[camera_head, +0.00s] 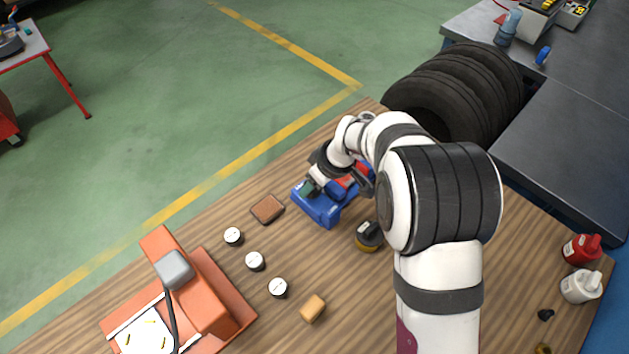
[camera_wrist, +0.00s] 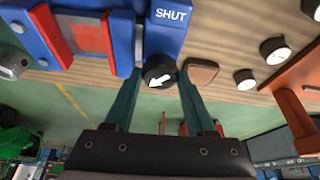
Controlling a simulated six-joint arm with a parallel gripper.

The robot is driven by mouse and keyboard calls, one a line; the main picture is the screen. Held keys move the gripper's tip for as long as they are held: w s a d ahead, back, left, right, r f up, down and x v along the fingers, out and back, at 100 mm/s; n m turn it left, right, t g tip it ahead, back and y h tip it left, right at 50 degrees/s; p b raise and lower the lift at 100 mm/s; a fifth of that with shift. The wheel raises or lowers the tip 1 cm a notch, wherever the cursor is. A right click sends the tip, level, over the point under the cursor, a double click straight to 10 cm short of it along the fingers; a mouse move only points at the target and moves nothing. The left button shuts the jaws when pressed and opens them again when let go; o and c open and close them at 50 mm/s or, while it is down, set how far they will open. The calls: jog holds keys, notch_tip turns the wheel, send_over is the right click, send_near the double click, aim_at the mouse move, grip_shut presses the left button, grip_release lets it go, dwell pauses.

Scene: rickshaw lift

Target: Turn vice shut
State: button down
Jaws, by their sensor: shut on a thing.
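The blue vice (camera_head: 318,210) with red parts stands on the wooden workbench, partly hidden by my arm. A round black knob (camera_wrist: 158,71) with a white arrow is at the vice's end. The arrow points down and left, away from the label. My gripper (camera_wrist: 160,75) has its teal fingers on both sides of the knob, shut on it. In the head view my gripper (camera_head: 309,188) is at the vice's left end.
A brown block (camera_head: 267,209), several round white-topped gauges (camera_head: 255,261) and a tan block (camera_head: 313,308) lie left of and below the vice. A dark round tool (camera_head: 369,236) is close to it. An orange machine (camera_head: 205,300) stands lower left. Tyres (camera_head: 455,95) are behind.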

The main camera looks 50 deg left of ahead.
jog(key=m+t, duration=0.1)
jog(key=m, duration=0.2)
jog(key=m+t, duration=0.2)
jog(key=m, duration=0.2)
jog(key=shift+s+h, duration=0.2)
jog(key=shift+h, duration=0.2)
jog(key=m+h, duration=0.1)
jog(key=m, duration=0.2)
jog(key=m+t, duration=0.1)
jog(key=m, duration=0.2)
jog(key=shift+s+a+m+t+h, duration=0.1)
jog(key=shift+a+m+t+h, duration=0.1)
jog(key=shift+m+t+h, duration=0.15)
jog(key=m+h, duration=0.1)
jog(key=m, duration=0.2)
jog(key=shift+a+m+h, duration=0.1)
jog(key=shift+m+h, duration=0.15)
jog(key=shift+m, duration=0.1)
jog(key=m+h, duration=0.1)
jog(key=m, duration=0.2)
jog(key=shift+m, duration=0.3)
jog(key=m+h, duration=0.1)
jog(key=m, duration=0.3)
jog(key=m+g+h, duration=0.1)
jog(key=m, duration=0.1)
jog(key=shift+a+m+h, duration=0.25)
jog(key=shift+m+h, duration=0.05)
jog(key=shift+c, duration=1.1)
grip_release()
